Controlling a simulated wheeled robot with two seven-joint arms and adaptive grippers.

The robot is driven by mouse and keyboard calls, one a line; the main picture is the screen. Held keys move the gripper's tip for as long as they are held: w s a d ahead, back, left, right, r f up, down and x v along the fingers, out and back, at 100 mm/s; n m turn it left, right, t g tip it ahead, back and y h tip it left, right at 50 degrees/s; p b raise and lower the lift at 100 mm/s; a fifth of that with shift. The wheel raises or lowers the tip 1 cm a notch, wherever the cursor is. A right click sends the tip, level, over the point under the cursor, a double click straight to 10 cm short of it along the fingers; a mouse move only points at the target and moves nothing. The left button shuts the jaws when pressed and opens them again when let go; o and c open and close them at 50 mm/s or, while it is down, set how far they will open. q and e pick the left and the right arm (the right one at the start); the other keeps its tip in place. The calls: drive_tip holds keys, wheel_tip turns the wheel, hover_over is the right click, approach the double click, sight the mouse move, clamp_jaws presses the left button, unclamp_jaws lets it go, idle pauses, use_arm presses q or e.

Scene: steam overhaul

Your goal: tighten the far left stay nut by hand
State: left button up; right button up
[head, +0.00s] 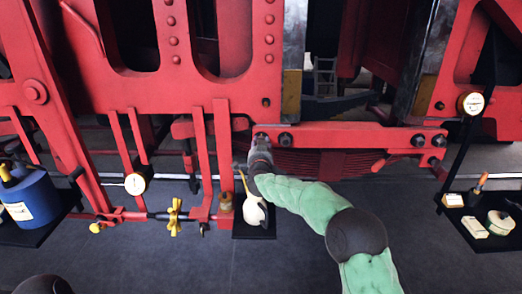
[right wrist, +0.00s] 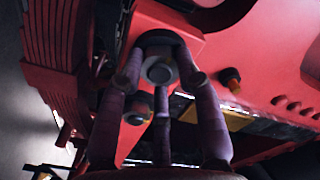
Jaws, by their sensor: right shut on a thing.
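A red horizontal stay bar (head: 350,135) runs across the frame, with two dark nuts at each end. My right gripper (head: 261,142) is at the bar's left end, over the far left stay nut, which it mostly hides in the head view. In the right wrist view the fingers (right wrist: 160,82) close around the grey far left stay nut (right wrist: 159,70). A second nut (head: 285,140) sits just right of the gripper in the head view, outside the fingers. My left gripper is not in view.
A white oil can (head: 254,210) stands on a small dark shelf below my right gripper. A yellow wing handle (head: 174,217) and red upright bars are to the left. A blue can (head: 30,196) is at far left.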

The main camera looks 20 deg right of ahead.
drive_tip(key=shift+a+f+m+b, duration=0.15)
drive_tip(key=shift+m+b, duration=2.55)
drive_tip(key=shift+m, duration=1.45)
drive_tip(key=shift+d+f+m+b, duration=0.15)
drive_tip(key=shift+m+b, duration=2.5)
drive_tip(key=shift+m, duration=1.5)
drive_tip(key=shift+a, duration=0.1)
drive_tip(key=o, duration=1.1)
drive_tip(key=shift+c, duration=0.2)
drive_tip(key=shift+o, duration=0.5)
drive_tip(key=shift+r, duration=0.2)
drive_tip(key=shift+s, duration=0.1)
